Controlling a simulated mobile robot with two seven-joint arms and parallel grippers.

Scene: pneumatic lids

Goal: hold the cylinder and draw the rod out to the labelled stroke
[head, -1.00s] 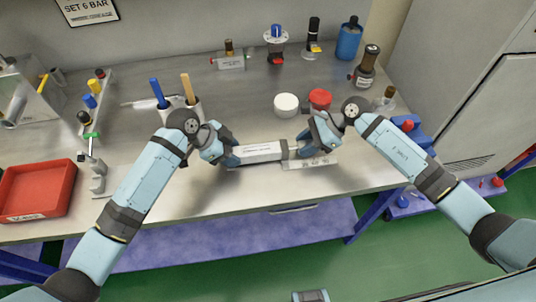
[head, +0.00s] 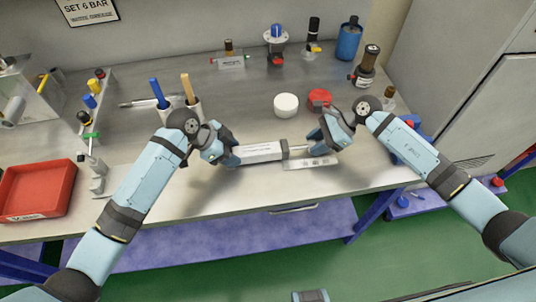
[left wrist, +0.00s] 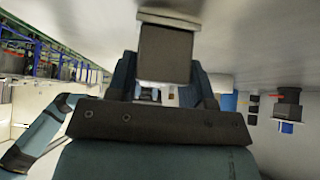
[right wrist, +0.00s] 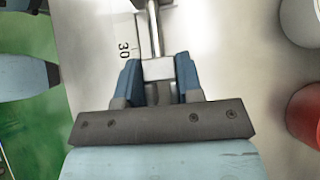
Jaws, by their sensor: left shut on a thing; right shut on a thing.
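The cylinder (head: 262,152) is a pale silver block lying along the bench front, with a label on its face. My left gripper (head: 233,156) is shut on its left end, and its dark square end face (left wrist: 165,54) fills the gap between the fingers in the left wrist view. A thin shiny rod (right wrist: 154,32) comes out of its right end. My right gripper (head: 318,145) is shut on the square block (right wrist: 157,69) at the rod's tip. A flat scale strip (head: 311,163) lies beside the rod, and its number 30 shows in the right wrist view.
A white round lid (head: 286,104) and a red lid (head: 320,97) stand behind the right gripper. A cup holder (head: 190,112) with blue and tan handles stands behind the left gripper. A red tray (head: 38,190) sits at left. The bench front is otherwise mostly clear.

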